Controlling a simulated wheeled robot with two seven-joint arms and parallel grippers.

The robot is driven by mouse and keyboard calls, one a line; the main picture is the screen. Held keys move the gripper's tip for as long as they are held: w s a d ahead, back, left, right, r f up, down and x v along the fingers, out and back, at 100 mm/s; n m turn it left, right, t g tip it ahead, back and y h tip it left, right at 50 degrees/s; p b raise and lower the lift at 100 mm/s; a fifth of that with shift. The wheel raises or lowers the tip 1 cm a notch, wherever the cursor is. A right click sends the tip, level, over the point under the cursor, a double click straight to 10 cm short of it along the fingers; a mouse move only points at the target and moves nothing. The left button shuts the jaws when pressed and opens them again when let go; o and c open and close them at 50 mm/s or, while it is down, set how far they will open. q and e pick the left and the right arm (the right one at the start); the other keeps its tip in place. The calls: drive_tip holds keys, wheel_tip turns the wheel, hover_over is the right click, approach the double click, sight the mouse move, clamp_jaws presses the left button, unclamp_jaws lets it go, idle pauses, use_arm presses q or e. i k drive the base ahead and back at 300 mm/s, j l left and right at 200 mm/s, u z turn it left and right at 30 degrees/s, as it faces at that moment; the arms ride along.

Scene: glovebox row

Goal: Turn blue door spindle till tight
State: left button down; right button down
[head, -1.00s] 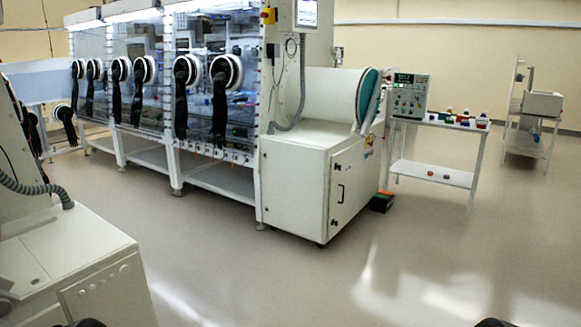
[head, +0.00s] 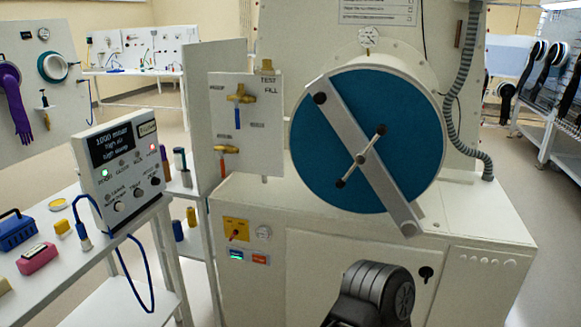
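The blue door (head: 325,150) is a round disc on the end of a white cylinder, right of centre in the head view. A flat grey bar (head: 335,120) lies diagonally across its face, from upper left to lower right. The spindle (head: 360,158) sits near the bar's middle. Its thin cross handle has dark knobs and slants from lower left to upper right. Nothing of mine touches the door, bar or spindle. A black rounded part of my arm shows at the bottom, below the door. Neither gripper's fingers show.
A white cabinet (head: 270,205) stands under the door. A valve panel (head: 258,135) is left of the door. A grey control box (head: 120,165) stands on a white side table (head: 85,275) with small coloured items. A ribbed hose (head: 450,100) hangs at the right.

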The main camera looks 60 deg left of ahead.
sight(361, 157)
drive_tip(key=u, duration=1.55)
